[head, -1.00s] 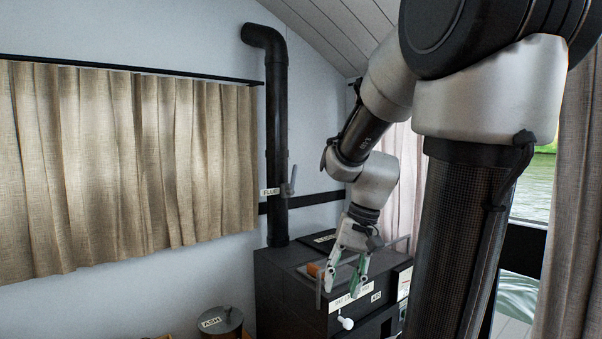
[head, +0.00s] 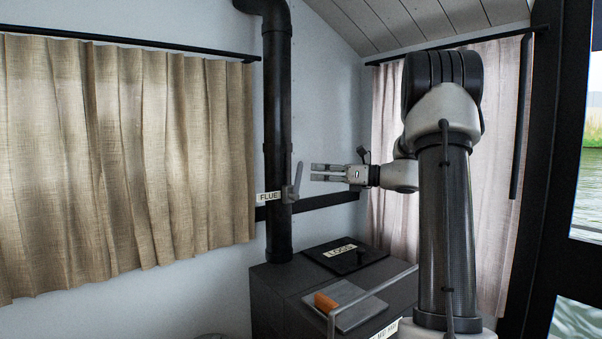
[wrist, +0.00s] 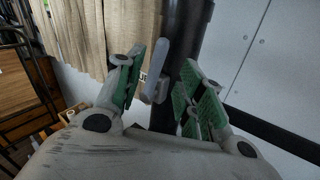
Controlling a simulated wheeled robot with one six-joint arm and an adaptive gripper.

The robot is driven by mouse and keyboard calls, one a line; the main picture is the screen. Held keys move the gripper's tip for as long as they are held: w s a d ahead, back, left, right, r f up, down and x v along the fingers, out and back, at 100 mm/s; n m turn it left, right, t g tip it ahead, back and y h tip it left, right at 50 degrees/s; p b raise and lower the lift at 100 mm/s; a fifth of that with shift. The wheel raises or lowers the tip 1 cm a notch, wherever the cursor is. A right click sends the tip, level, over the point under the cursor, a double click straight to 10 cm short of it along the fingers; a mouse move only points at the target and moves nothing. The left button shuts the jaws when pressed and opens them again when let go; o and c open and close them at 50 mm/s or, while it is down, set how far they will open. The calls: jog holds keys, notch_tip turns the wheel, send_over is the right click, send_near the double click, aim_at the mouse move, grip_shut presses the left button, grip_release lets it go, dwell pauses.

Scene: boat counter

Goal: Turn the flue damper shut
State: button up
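The flue damper handle (head: 295,181) is a grey lever on the right side of the black flue pipe (head: 278,130), beside the FLUE label (head: 268,197). It stands nearly upright, tilted slightly right at the top. My gripper (head: 312,173) points left at the lever, a short gap away. In the wrist view my gripper (wrist: 160,92) is open, with green finger pads apart and nothing between them at the tips. The lever (wrist: 155,72) shows beyond and between the fingers, in front of the pipe (wrist: 185,45).
The black stove (head: 280,285) stands below, with a LOGS plate (head: 345,251) and a grey plate (head: 360,308) carrying an orange-brown block (head: 325,302). A rail (head: 375,292) runs along the stove's front. Curtains (head: 130,150) hang to the left of the pipe.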

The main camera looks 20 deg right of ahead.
aim_at(299, 172)
jog(key=x, duration=0.7)
jog(key=shift+w+a+f, duration=0.1)
jog(key=shift+a, duration=0.15)
grip_shut()
